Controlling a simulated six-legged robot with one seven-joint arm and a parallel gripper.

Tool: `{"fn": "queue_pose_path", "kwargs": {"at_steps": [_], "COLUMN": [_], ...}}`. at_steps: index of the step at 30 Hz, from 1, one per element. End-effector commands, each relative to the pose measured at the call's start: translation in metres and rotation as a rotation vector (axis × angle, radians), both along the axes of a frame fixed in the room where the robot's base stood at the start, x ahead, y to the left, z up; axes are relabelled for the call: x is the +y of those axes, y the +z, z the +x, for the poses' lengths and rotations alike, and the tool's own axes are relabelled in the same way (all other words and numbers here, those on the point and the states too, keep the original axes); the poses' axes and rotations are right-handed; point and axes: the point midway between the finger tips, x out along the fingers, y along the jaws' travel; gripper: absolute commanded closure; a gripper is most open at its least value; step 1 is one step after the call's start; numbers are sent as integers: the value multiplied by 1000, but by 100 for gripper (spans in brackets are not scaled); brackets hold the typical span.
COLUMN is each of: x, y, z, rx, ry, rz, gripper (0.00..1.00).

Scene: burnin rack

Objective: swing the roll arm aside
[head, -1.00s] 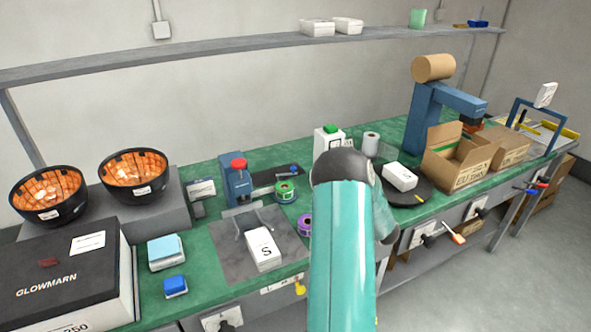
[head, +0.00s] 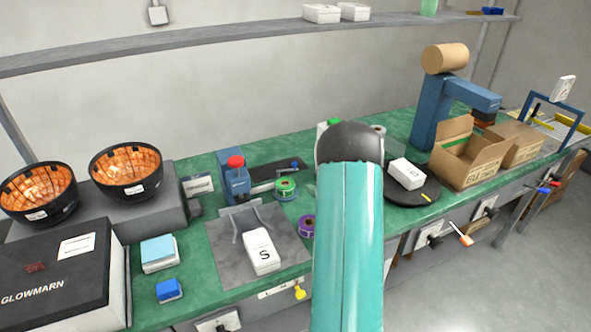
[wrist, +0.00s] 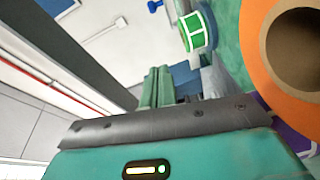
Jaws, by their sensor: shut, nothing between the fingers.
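No part in view is plainly the roll arm. A blue stand (head: 435,110) at the right of the bench carries a brown roll (head: 445,58) on top and a blue arm reaching right. A small blue press (head: 236,183) with a red knob stands mid-bench. Beside it are a green-faced roll (head: 285,189) and a purple roll (head: 307,226). The wrist view shows a green roll (wrist: 195,31) and a large orange roll (wrist: 254,48) with a brown core, close at the right. My gripper (wrist: 157,82) is shut and empty, apart from the orange roll. My arm hides it in the head view.
A white box marked S (head: 262,251) lies on a grey mat (head: 228,262). Two dark bowls with orange insides (head: 127,172) and a black-topped case (head: 60,265) fill the left. A white box on a black disc (head: 407,173) and open cartons (head: 468,160) stand right.

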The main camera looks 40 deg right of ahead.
Motion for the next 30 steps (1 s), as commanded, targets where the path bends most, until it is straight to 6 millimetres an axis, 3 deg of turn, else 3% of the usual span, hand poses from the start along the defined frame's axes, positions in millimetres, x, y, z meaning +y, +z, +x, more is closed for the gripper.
{"fn": "queue_pose_path", "kwargs": {"at_steps": [19,24,30], "x": [-5,-32,-44], "y": [-6,-10,-12], "z": [132,137,140], "rx": [-1,-1,-1], "ry": [1,-3,-1], "rz": [-1,-1,-1], "gripper": [100,100,100]}}
